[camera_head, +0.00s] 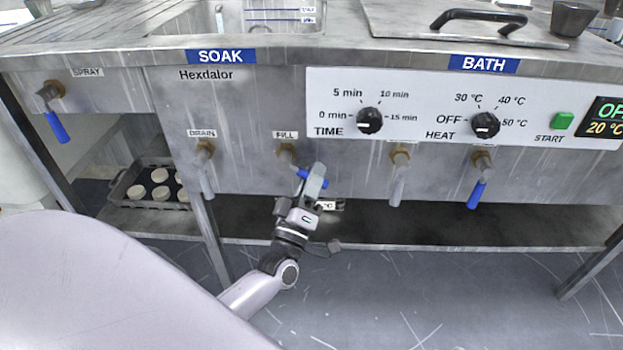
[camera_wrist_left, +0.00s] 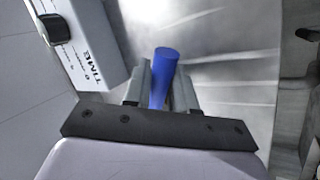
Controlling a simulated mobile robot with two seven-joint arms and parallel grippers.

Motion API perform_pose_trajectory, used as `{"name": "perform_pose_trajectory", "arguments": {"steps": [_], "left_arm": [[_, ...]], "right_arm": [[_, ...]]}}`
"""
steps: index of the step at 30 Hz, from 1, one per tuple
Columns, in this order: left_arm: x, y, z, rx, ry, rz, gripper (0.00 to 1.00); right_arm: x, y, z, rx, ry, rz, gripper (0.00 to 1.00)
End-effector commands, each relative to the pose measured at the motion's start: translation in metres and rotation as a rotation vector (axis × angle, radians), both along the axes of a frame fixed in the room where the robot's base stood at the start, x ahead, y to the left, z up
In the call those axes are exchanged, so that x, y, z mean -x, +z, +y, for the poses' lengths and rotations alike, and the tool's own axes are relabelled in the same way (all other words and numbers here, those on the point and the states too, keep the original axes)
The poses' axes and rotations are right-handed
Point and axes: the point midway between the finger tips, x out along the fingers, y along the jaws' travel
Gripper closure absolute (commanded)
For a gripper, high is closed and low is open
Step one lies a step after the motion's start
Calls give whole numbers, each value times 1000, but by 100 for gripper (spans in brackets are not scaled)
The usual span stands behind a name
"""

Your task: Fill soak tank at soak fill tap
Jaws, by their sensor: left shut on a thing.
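The soak tank (camera_head: 262,20) is the open basin behind the blue SOAK label, with level lines on its inner wall. The fill tap (camera_head: 287,152) sits on the front panel under the FILL label. Its blue lever (camera_head: 304,175) is partly hidden by my left gripper (camera_head: 316,178). In the left wrist view the blue lever (camera_wrist_left: 164,75) stands between the two fingers of my left gripper (camera_wrist_left: 163,92), which is shut on it. The drain tap (camera_head: 205,160) is to the left, with a grey lever hanging down. My right gripper is not in view.
The spray tap (camera_head: 50,95) with a blue lever is at far left. Two more taps hang under the control panel (camera_head: 445,105). A tray with several round discs (camera_head: 125,195) stands on the lower shelf. A lid (camera_head: 465,28) covers the bath.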

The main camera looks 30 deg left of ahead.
Motion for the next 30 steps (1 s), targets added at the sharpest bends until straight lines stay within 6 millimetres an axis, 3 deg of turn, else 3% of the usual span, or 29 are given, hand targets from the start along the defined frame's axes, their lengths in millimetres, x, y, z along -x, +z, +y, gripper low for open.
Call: {"name": "perform_pose_trajectory", "arguments": {"steps": [7, 8, 9, 20, 30], "left_arm": [[0, -1, -1, 1, -1, 0, 100], [0, -1, -1, 1, -1, 0, 71], [0, -1, -1, 1, -1, 0, 58], [3, -2, -1, -1, 0, 2, 57], [47, -26, -11, -1, -2, 6, 57]], "right_arm": [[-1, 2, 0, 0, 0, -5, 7], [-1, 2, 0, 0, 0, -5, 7], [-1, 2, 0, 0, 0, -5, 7], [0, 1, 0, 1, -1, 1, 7], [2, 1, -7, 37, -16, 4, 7]]}}
